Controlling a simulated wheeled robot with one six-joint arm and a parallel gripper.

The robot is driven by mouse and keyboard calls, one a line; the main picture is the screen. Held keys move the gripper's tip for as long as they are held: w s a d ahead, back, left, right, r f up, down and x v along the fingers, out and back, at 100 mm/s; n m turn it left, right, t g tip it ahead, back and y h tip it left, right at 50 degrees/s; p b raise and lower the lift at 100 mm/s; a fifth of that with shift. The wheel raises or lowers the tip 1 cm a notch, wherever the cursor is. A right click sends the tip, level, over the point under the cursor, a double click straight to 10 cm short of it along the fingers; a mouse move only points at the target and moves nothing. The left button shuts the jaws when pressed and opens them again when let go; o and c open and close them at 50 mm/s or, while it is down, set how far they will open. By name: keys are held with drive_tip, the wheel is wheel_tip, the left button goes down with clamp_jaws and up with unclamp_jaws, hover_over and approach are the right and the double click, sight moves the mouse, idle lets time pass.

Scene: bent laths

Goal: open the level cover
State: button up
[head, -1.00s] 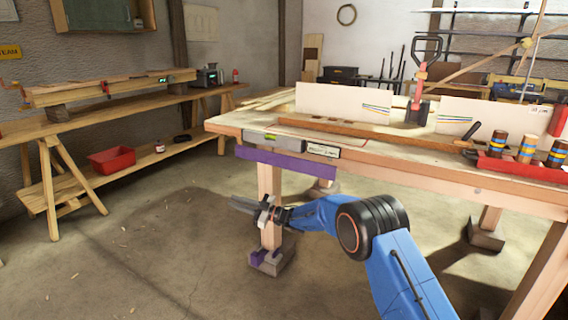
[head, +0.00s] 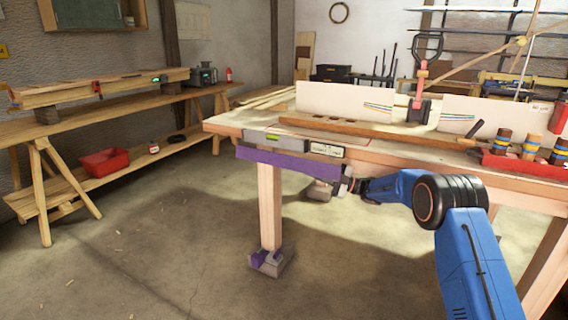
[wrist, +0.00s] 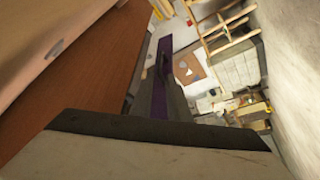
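My gripper (head: 343,184) is low in front of the bench, by the strip's right end, below the labelled plate. Its fingers are too small and dark to tell open from shut, and nothing is clearly held.
A bench leg (head: 270,205) stands left of my gripper on a block. On the bench are a long wooden lath (head: 380,130), a red clamp (head: 420,100) and a red tray (head: 525,165). Another bench with a red bin (head: 107,162) is at left.

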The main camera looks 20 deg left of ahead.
sight(286, 162)
drive_tip(key=x, duration=1.1)
drive_tip(key=shift+a, duration=0.2)
drive_tip(key=shift+s, duration=0.1)
drive_tip(key=shift+c, duration=0.2)
clamp_jaws()
